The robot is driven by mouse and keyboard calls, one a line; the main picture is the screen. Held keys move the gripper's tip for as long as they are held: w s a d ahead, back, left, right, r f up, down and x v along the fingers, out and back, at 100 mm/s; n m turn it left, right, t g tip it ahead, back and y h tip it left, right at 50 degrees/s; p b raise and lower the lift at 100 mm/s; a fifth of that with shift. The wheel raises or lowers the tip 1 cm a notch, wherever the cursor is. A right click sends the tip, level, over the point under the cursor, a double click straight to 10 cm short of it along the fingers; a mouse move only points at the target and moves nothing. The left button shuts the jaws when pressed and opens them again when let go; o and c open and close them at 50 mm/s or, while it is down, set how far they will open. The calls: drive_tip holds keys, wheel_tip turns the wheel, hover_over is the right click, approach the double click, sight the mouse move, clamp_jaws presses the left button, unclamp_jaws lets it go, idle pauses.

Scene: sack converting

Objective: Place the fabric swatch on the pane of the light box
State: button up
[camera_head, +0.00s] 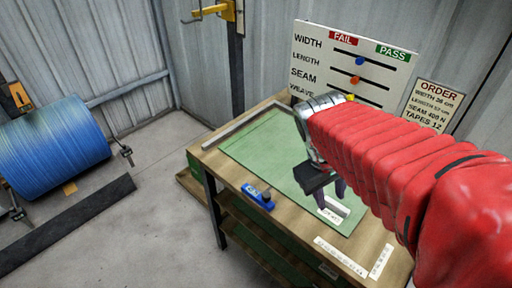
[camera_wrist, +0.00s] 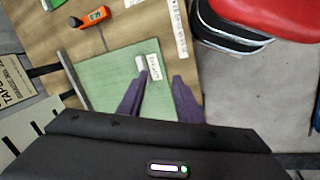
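My gripper (camera_head: 331,195), black with purple fingers, points down over the green mat on the workbench. In the wrist view its two fingers (camera_wrist: 160,82) stand apart, with nothing visible held between them. A small white piece with a printed label (camera_head: 335,207) lies on the mat just below and beside the fingers; it also shows beyond the left fingertip in the wrist view (camera_wrist: 142,66). I cannot tell whether it is the fabric swatch. I cannot clearly make out the light box or its pane; my red-sleeved arm hides the right part of the bench.
The green mat (camera_head: 262,140) covers much of the wooden bench. A blue tool (camera_head: 258,195) lies at its front edge. An orange tool (camera_wrist: 95,16) lies beyond the mat. A FAIL/PASS board (camera_head: 350,62) and an ORDER sign (camera_head: 434,104) stand behind. A blue roll (camera_head: 55,137) is far left.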

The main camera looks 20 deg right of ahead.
drive_tip(key=a+r+m+t+y, duration=0.1)
drive_tip(key=a+r+t+y, duration=0.2)
drive_tip(key=a, duration=1)
drive_tip(key=shift+s+r+t, duration=0.2)
drive_tip(key=shift+r+t, duration=0.7)
drive_tip(key=shift+t, duration=0.2)
